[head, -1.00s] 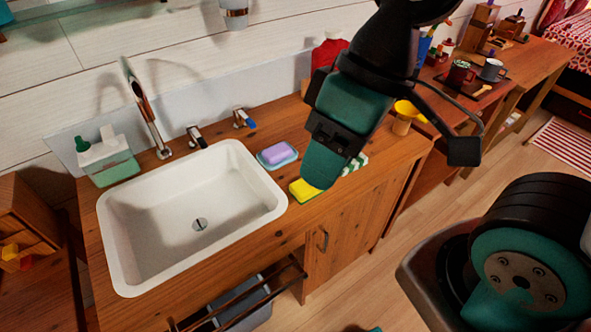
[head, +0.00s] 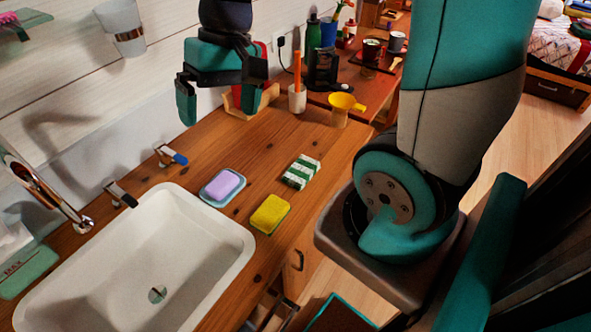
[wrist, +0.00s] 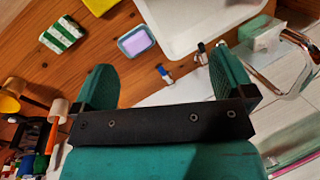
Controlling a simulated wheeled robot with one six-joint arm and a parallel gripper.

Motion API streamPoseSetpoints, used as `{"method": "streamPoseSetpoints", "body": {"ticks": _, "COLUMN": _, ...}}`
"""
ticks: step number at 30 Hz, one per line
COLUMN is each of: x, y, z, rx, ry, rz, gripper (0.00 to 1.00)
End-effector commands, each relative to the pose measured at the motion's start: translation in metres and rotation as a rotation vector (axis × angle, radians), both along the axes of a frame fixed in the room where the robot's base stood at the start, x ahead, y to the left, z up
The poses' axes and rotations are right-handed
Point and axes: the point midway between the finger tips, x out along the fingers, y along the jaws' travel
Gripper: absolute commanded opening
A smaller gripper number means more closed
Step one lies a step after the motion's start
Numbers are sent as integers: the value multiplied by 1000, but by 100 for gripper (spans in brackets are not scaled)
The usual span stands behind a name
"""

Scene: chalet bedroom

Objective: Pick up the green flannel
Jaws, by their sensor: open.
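The green flannel (head: 302,172) is a small folded cloth with green and white stripes. It lies flat on the wooden counter, right of the yellow sponge, and shows at the upper left of the wrist view (wrist: 61,35). My gripper (head: 220,98) is open and empty, above the back of the counter near the wall, to the left of and beyond the flannel. In the wrist view its two teal fingers (wrist: 166,78) stand wide apart with nothing between them. The flannel is fully visible and untouched.
A yellow sponge (head: 270,214) and a purple soap on a blue dish (head: 222,187) lie between the flannel and the white sink (head: 140,270). A yellow cup (head: 343,105) and a white holder (head: 297,98) stand behind the flannel. Bare counter surrounds it.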

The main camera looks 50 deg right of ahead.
Motion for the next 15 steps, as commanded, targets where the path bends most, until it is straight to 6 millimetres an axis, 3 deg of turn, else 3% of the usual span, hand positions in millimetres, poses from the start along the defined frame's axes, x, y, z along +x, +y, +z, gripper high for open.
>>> {"method": "streamPoseSetpoints", "body": {"ticks": 1, "x": 19, "y": -39, "z": -21, "rx": -4, "ry": 72, "rz": -186, "gripper": 100}}
{"method": "streamPoseSetpoints", "body": {"ticks": 3, "x": 36, "y": -91, "z": -45, "rx": -4, "ry": 159, "rz": -429, "gripper": 100}}
{"method": "streamPoseSetpoints", "body": {"ticks": 6, "x": 41, "y": -161, "z": -79, "rx": 3, "ry": 278, "rz": -741, "gripper": 100}}
{"method": "streamPoseSetpoints", "body": {"ticks": 9, "x": 33, "y": -215, "z": -110, "rx": 15, "ry": 373, "rz": -982, "gripper": 100}}
{"method": "streamPoseSetpoints", "body": {"ticks": 12, "x": 22, "y": -250, "z": -131, "rx": 28, "ry": 438, "rz": -1143, "gripper": 100}}
{"method": "streamPoseSetpoints", "body": {"ticks": 15, "x": 15, "y": -266, "z": -143, "rx": 34, "ry": 474, "rz": -1225, "gripper": 100}}
